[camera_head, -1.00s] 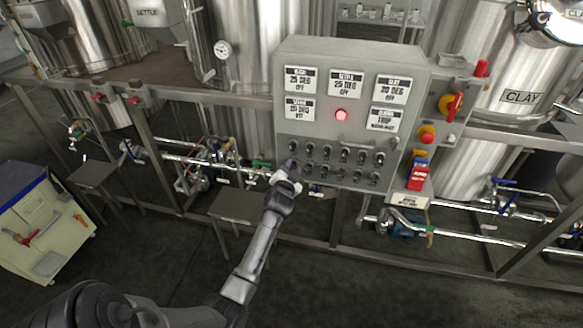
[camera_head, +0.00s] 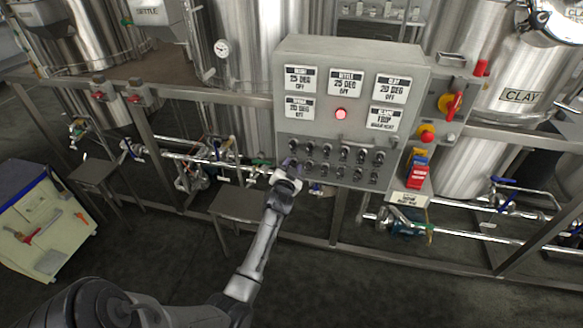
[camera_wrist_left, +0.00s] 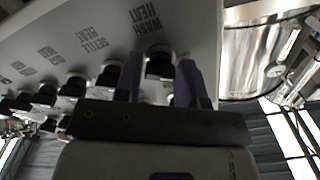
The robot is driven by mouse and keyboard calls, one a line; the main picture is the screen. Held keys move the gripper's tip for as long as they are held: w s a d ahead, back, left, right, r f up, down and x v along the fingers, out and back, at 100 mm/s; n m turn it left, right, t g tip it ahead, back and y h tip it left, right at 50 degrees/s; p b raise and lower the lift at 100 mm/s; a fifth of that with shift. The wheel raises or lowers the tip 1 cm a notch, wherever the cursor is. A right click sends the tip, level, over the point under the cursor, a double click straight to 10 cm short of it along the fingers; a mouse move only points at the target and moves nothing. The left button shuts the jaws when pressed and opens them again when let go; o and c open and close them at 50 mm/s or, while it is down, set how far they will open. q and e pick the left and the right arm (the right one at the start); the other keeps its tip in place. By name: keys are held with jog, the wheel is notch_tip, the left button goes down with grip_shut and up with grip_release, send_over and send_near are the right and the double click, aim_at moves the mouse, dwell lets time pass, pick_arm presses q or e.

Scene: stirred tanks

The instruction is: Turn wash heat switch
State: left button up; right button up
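The wash heat switch (camera_wrist_left: 160,62) is a dark round knob under the printed "WASH HEAT" label (camera_wrist_left: 145,20) in the left wrist view. It belongs to the rows of black knobs on the grey control panel (camera_head: 350,75). My left gripper (camera_wrist_left: 160,78) has one finger on each side of this knob, with narrow gaps seeming to show; contact is hard to tell. In the head view the left gripper (camera_head: 291,166) is at the lower left of the panel and hides part of the knob rows. My right gripper is in neither view.
A red lamp (camera_head: 340,114) is lit on the panel. A red-yellow rotary handle (camera_head: 453,105) and an emergency button (camera_head: 426,134) sit right of it. Steel rails, pipes and tanks surround the panel. A small steel step (camera_head: 238,205) stands below left. Floor in front is clear.

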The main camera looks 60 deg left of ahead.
pick_arm(q)
jog(key=shift+o, duration=0.2)
jog(key=p+v, duration=0.2)
jog(key=v, duration=1.2)
jog(key=shift+p, duration=0.4)
jog(key=shift+a, duration=0.1)
